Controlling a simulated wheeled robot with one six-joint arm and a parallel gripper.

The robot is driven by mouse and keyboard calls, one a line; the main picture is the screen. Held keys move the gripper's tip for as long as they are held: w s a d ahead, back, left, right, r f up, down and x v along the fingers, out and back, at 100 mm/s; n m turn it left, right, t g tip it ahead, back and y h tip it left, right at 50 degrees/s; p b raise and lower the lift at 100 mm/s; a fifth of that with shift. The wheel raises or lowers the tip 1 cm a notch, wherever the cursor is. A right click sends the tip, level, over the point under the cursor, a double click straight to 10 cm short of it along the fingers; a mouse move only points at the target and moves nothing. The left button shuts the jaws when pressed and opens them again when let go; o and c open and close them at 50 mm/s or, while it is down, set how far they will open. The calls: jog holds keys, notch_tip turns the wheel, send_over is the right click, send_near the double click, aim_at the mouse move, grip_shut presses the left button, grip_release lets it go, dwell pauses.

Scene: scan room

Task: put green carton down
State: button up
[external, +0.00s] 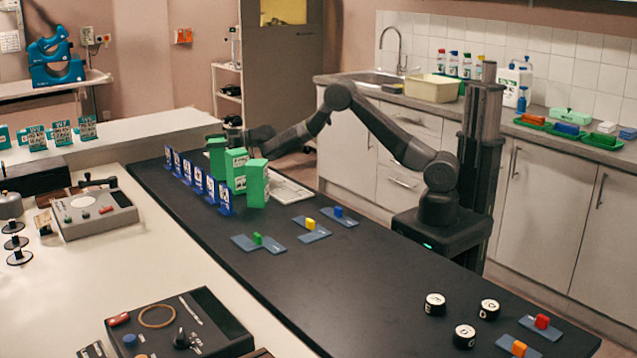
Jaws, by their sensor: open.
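Several green cartons stand upright in a row on the black counter (285,262): a far one (216,158), a middle one (236,171) and a near one (257,183). The middle and near cartons show white printed labels. My gripper (232,136) is at the far end of the row, just behind and right of the far carton's top. It is open, but its fingers are small and partly hidden by the cartons. I cannot tell whether it touches a carton.
Several blue cards (196,178) stand left of the cartons. A pale flat board (288,190) lies to their right. Blue plates with a green block (257,239), yellow block (311,224) and blue block (338,212) lie nearer. Black-and-white discs (435,303) sit at the near right. The counter's middle is clear.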

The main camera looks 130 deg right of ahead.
jog(key=v, duration=1.1)
jog(key=shift+s+a+b, duration=0.15)
jog(key=shift+s+b, duration=0.15)
jog(key=shift+b, duration=0.15)
jog(key=o, duration=0.4)
